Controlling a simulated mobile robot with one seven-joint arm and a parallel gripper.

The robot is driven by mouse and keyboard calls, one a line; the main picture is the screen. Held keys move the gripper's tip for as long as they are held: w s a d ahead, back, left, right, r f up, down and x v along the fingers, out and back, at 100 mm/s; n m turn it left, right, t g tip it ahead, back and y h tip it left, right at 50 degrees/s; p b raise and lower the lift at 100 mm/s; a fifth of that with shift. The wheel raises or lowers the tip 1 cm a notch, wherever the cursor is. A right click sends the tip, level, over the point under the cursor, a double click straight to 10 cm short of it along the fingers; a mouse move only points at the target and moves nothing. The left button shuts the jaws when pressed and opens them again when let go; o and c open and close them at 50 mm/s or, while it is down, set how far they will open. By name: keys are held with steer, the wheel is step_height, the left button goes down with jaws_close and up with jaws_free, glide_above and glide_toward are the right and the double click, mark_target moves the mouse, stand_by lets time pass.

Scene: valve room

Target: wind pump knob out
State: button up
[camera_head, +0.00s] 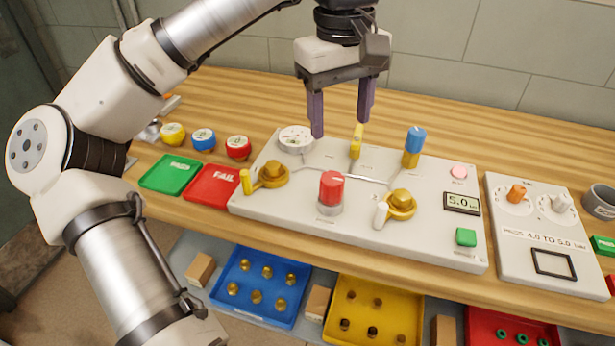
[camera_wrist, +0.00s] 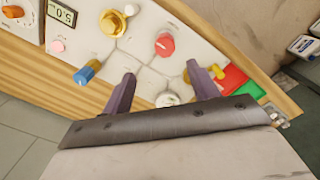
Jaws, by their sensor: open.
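A light panel (camera_head: 300,222) lies on the wooden bench. A red knob (camera_head: 331,187) stands upright on a grey collar at its front middle; it also shows in the wrist view (camera_wrist: 165,45). A blue knob (camera_head: 415,139) on a yellow stem stands at the back right and shows in the wrist view (camera_wrist: 88,70). No readable label tells which knob is the pump's. My gripper (camera_head: 340,126) is open and empty above the panel's back edge, apart from both knobs. In the wrist view the red knob lies beyond the fingertips (camera_wrist: 160,76).
A round gauge (camera_head: 296,139), a yellow lever (camera_head: 356,141) and two brass valves (camera_head: 273,172) (camera_head: 401,201) crowd the panel. The display (camera_head: 462,203) reads 5.0. Green (camera_head: 171,174) and red (camera_head: 213,187) trays lie left; a second panel (camera_head: 540,235) lies right.

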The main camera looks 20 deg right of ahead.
mark_target(332, 178)
steer(key=f, duration=1.4)
steer(key=shift+w+a+p, duration=0.2)
steer(key=shift+a+p, duration=0.05)
steer(key=shift+p, duration=0.1)
steer(key=c, duration=1)
